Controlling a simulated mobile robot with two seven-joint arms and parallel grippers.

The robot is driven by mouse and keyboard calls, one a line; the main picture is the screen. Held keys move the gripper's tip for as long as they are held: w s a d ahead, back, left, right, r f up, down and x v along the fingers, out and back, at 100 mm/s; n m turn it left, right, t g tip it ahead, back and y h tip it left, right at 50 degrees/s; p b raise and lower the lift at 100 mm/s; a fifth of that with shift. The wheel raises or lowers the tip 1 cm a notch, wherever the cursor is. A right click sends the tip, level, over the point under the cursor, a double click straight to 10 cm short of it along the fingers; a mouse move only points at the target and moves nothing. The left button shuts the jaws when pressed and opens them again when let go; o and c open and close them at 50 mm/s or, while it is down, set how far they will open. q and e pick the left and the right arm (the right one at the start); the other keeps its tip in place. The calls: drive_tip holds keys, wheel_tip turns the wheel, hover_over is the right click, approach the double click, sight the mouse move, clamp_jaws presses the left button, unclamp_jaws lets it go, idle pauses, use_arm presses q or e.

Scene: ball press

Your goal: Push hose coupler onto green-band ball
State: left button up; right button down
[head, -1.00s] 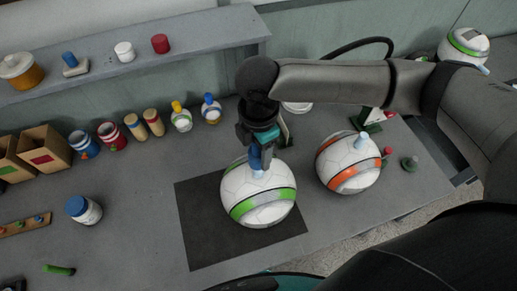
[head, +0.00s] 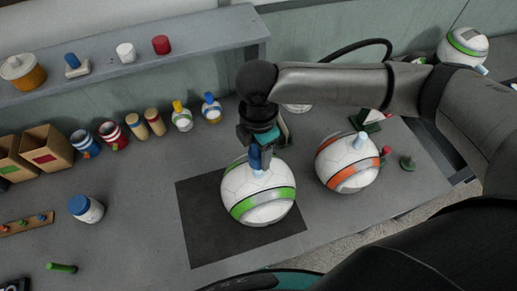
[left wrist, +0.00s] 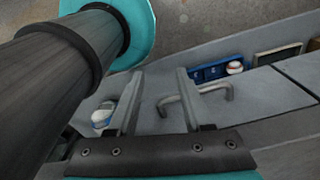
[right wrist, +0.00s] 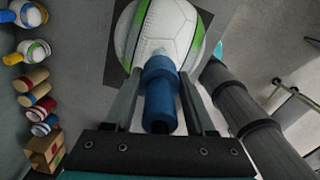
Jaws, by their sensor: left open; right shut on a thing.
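The green-band ball (head: 240,185), white with green and grey bands, sits on the dark mat (head: 205,245). My right gripper (head: 258,150) is directly above it, shut on the blue hose coupler (head: 257,160). In the right wrist view the coupler (right wrist: 161,85) sits between the fingers (right wrist: 160,105) with its far end at the ball (right wrist: 172,25). A small light-blue piece shows between coupler and ball in the head view; I cannot tell whether the coupler is fully seated on it. My left gripper (left wrist: 158,95) is open and empty in its wrist view.
An orange-band ball (head: 335,155) with a light-blue stem stands right of the mat. A blue-lidded jar (head: 87,209) and a green peg (head: 62,268) lie left. Several bottles, cans and boxes line the back under a shelf (head: 200,38). Bare table surrounds the mat's left side.

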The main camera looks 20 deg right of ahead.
sight(259, 162)
drive_tip(key=shift+p, duration=0.35)
idle(0.7)
drive_tip(key=shift+f+b, duration=0.85)
drive_tip(key=shift+f, duration=1.3)
drive_tip(key=shift+c, duration=0.8)
unclamp_jaws()
wheel_tip(259, 162, up, 15)
drive_tip(key=shift+r, duration=0.15)
drive_tip(key=shift+s, duration=0.1)
